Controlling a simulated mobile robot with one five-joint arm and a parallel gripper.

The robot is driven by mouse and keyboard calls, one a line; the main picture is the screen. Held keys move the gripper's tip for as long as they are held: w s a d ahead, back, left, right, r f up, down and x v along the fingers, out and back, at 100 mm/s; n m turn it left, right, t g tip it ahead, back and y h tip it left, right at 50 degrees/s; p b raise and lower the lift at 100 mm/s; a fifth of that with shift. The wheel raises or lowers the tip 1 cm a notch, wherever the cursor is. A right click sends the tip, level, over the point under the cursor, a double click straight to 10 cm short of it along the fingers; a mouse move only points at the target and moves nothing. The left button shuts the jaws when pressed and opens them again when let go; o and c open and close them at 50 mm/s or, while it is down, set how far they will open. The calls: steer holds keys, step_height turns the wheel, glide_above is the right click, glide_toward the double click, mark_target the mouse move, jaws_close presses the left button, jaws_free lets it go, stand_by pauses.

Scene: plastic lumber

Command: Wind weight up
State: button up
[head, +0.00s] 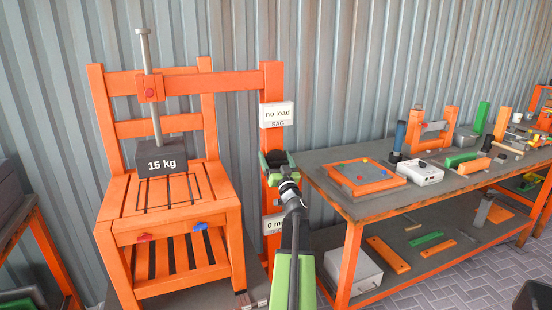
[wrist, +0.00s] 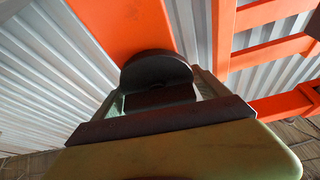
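A dark block marked "15 kg" (head: 161,160) is at the slatted seat of an orange chair (head: 125,200). I cannot tell whether it rests there. My green gripper (head: 276,158) is in front of the orange post, right of the chair and apart from the weight and rod. In the wrist view its fingers (wrist: 160,92) stand apart, with a dark rounded part (wrist: 157,70) between or behind them; I cannot tell whether they touch it.
Signs reading "no load SAG" (head: 277,115) and "0 m…" (head: 272,225), partly hidden, are on the post. Right of it stands a workbench (head: 350,205) with a tray (head: 362,177), a white box (head: 419,173) and several tools.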

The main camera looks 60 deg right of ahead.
steer(key=c, duration=0.8)
steer(key=shift+n+t+y, duration=0.4)
steer(key=shift+n, duration=0.7)
steer(key=shift+c, duration=0.2)
steer(key=o, duration=1.2)
